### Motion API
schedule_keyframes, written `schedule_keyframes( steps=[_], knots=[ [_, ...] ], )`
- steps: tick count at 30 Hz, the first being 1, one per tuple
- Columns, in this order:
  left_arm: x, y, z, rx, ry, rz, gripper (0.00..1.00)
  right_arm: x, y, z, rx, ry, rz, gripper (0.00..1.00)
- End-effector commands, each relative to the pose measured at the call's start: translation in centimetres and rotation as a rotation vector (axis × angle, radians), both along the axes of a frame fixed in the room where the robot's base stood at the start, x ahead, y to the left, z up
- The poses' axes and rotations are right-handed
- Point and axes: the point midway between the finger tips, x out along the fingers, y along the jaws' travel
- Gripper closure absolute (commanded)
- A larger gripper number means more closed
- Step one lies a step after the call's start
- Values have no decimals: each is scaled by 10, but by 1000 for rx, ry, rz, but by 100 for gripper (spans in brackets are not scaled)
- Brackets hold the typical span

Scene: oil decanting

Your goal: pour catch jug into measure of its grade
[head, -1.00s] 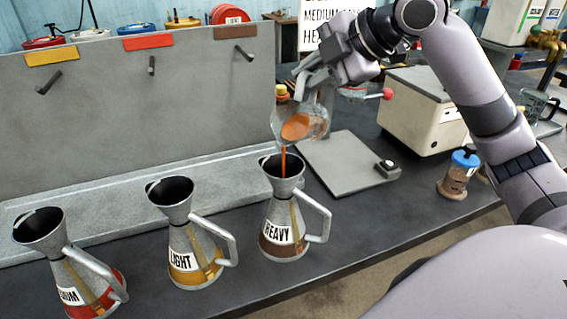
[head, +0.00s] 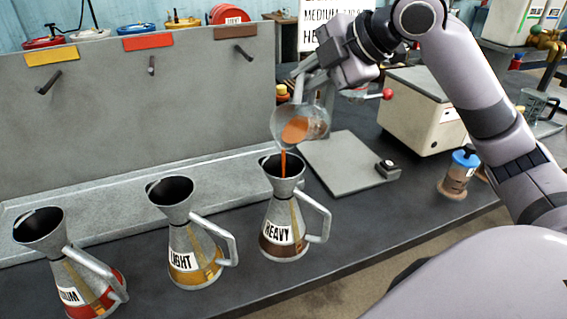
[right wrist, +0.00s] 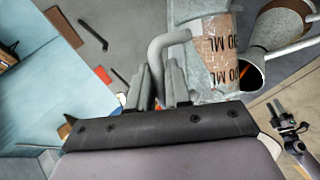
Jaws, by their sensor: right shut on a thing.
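My right gripper (head: 316,84) is shut on the handle of the clear catch jug (head: 318,118). The jug is tipped to the left above the HEAVY measure (head: 278,243), and a stream of orange-brown oil (head: 283,163) runs from it into that measure's funnel mouth. In the right wrist view the jug (right wrist: 215,50) shows ML markings, with its handle between the fingers (right wrist: 160,85). The HEAVY measure has a brown band and stands upright. The LIGHT measure (head: 186,240) has a yellow band, and the MEDIUM measure (head: 80,270) a red one.
A grey back panel (head: 190,105) with pegs and yellow, red and brown tags stands behind the measures. A flat grey plate (head: 340,165), a cream box (head: 420,115) and a blue-capped jar (head: 458,175) are to the right. Dark bench is bare in front.

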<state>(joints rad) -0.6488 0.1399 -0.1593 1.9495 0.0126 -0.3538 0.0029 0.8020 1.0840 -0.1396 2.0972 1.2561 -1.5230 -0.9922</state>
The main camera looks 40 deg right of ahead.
Motion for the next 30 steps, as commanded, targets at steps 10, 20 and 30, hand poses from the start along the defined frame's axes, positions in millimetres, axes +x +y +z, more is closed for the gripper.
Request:
schedule_keyframes(
  steps=[10, 20, 30],
  knots=[
    [0, 0, 0, 0, 0, 0, 57, -1, 2, 0, -17, -10, 1, 100],
    [0, 0, 0, 0, 0, 0, 57, -2, 3, 0, -34, -19, 1, 100],
    [0, 0, 0, 0, 1, 0, 57, -2, 4, -1, -48, -26, 2, 100]
  ],
)
